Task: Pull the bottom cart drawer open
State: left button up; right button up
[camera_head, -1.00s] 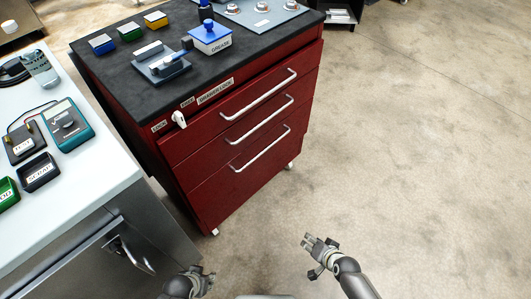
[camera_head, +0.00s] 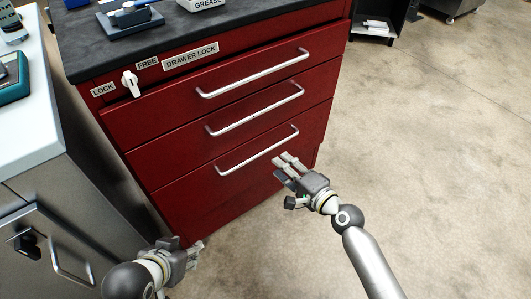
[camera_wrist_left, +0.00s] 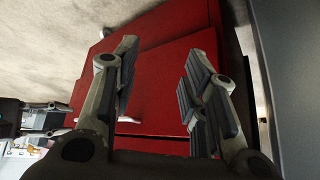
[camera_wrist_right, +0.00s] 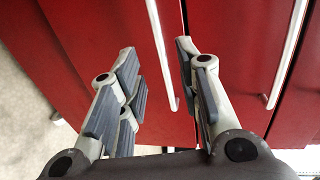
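The red cart has three stacked drawers, all looking closed. The bottom cart drawer (camera_head: 205,205) has a white bar handle (camera_head: 258,152), and this handle also shows in the right wrist view (camera_wrist_right: 161,50). My right gripper (camera_head: 281,166) is open and empty, just in front of and below the handle's right part. In the right wrist view its fingers (camera_wrist_right: 158,68) point at the drawer front, and the bar lies ahead between them, apparently not gripped. My left gripper (camera_head: 196,250) is open and empty, low beside the cart's lower left; its fingers show in the left wrist view (camera_wrist_left: 158,75).
A white lock knob (camera_head: 131,85) sits beside the LOCK and FREE labels. The middle handle (camera_head: 255,110) and top handle (camera_head: 252,75) are above. A grey cabinet (camera_head: 50,220) with a light top stands close at left. The floor (camera_head: 430,170) at right is clear.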

aim_at(265, 150)
pick_arm(q)
jog(key=w+d+r+t+h+b, duration=0.1)
jog(key=w+d+r+t+b, duration=0.1)
jog(key=w+r+t, duration=0.4)
jog(key=shift+w+d+r+h, duration=0.45)
jog(key=shift+w+d, duration=0.2)
jog(key=shift+w, duration=0.75)
pick_arm(e)
jog(key=shift+x, duration=4.85)
jog(key=shift+c, duration=0.2)
grip_shut()
